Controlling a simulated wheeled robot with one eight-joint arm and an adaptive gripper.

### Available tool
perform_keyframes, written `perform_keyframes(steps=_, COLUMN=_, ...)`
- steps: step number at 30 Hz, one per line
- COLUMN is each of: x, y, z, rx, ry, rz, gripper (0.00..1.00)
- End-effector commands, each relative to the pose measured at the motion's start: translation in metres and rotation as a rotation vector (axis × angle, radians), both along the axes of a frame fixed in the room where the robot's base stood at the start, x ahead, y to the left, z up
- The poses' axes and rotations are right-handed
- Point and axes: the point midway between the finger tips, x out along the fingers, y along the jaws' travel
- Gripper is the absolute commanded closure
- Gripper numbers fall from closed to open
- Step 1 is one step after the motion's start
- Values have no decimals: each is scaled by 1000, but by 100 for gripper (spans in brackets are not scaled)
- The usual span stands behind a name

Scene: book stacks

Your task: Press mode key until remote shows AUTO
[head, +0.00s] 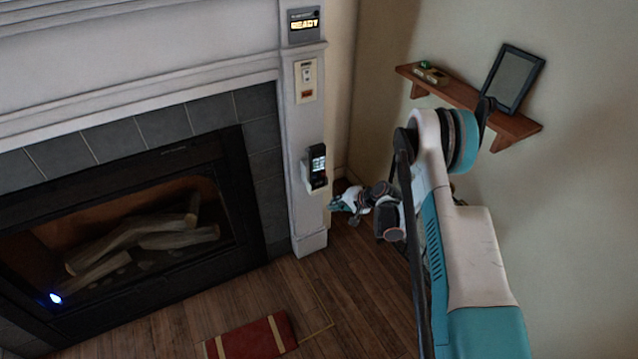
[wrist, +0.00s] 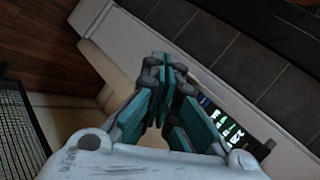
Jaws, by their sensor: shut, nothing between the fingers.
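A dark remote (head: 317,160) with a small lit screen sits upright in a white holder on the white fireplace pillar. Its screen text is too small to read in the head view. The remote (wrist: 232,132) also shows in the wrist view, lower right, partly hidden behind my fingers. I cannot make out the mode key. My gripper (head: 334,206) is shut and empty, just below and right of the remote in the head view. In the wrist view my closed teal fingers (wrist: 165,62) point toward the pillar; I cannot tell whether they touch anything.
A display (head: 304,24) reading READY and a switch plate (head: 306,80) are above the remote. The fireplace (head: 130,235) is left. A wooden shelf (head: 518,127) with a picture frame (head: 513,78) is right. A red striped object (head: 250,338) lies on the wooden floor.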

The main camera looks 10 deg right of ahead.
Motion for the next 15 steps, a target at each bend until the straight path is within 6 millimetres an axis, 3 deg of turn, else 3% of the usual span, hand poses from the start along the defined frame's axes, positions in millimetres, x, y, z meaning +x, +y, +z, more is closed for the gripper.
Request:
perform_keyframes(steps=4, x=-2, y=0, z=-10, rx=10, ry=2, rz=-3, gripper=100)
perform_keyframes(steps=15, x=-1, y=0, z=-10, rx=11, ry=1, rz=-3, gripper=100)
